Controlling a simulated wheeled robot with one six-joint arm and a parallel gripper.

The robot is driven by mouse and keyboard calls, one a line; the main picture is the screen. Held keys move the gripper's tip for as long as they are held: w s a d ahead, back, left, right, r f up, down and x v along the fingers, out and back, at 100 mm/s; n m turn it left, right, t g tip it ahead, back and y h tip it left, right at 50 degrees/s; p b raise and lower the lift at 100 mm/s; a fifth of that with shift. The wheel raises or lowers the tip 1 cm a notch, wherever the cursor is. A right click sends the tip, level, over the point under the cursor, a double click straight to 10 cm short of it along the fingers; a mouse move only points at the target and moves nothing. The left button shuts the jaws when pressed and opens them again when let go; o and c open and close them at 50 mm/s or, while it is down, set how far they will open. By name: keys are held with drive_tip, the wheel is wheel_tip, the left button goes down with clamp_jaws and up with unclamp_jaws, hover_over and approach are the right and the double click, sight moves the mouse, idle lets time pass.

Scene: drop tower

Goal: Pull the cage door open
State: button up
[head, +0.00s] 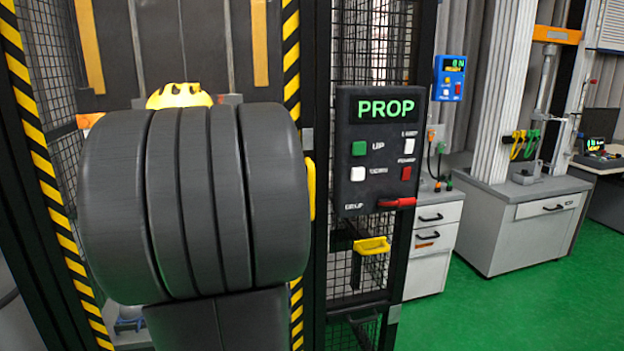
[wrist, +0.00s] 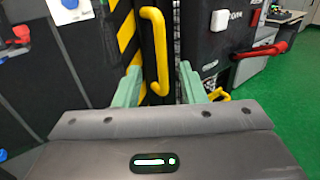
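The cage door's edge with yellow and black stripes (head: 291,60) stands upright in the head view; my arm covers much of the cage front. The door's yellow bar handle (wrist: 158,50) is upright in the wrist view. In the head view only a sliver of the handle (head: 311,190) shows beside my arm. My gripper (wrist: 160,84) has its two green fingers apart, one on each side of the handle's lower part. I cannot tell whether they touch it. The gripper is hidden in the head view.
A black control box (head: 375,150) reading PROP, with buttons and a red lever (head: 397,202), is close to the right of the handle. A yellow bracket (head: 371,246) is below it. White cabinets (head: 435,235) stand farther right. The green floor (head: 500,300) there is clear.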

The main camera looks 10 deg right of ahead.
drive_tip(key=p+x, duration=0.2)
drive_tip(key=x, duration=1.1)
drive_tip(key=shift+w, duration=0.15)
clamp_jaws()
